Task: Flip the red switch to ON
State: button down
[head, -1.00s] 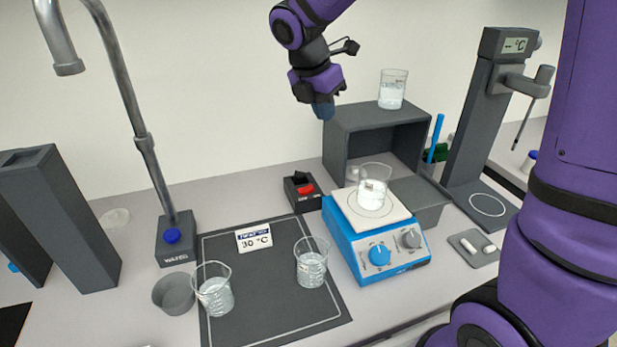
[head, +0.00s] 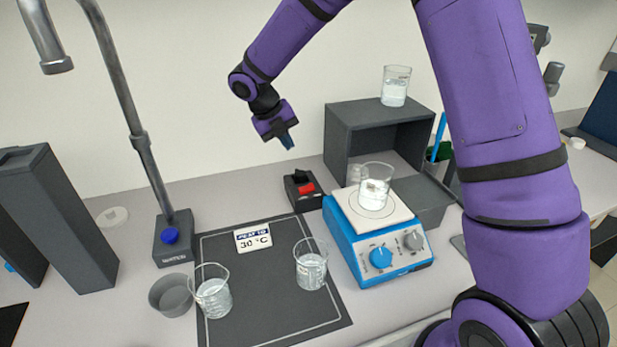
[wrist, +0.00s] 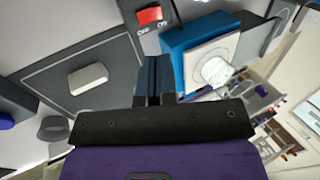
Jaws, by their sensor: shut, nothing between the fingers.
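The red switch (head: 306,188) is a red rocker on a small black box (head: 301,204) behind the dark mat. In the wrist view the red rocker (wrist: 150,14) shows near the top edge, with white lettering below it. In the head view my gripper (head: 288,143) hangs above and slightly left of the switch box, tilted down, and apart from it. It is shut and empty; in the wrist view its closed fingers (wrist: 154,66) point up the picture toward the switch. The switch's exact tilt is too small to tell.
A blue hotplate (head: 385,262) with a beaker (head: 375,187) stands right of the switch. A grey open box (head: 350,117) is behind it. Two beakers stand on the dark mat (head: 255,312). A tap stand (head: 172,240) is at left. The air above the switch is clear.

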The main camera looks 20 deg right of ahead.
aim_at(308, 185)
jog(key=x, duration=1.4)
dwell(0.4)
jog(key=shift+d+f+y, duration=0.2)
jog(key=shift+y, duration=0.2)
jog(key=shift+a, duration=0.15)
jog(key=shift+a+r, duration=0.15)
jog(key=shift+a, duration=0.5)
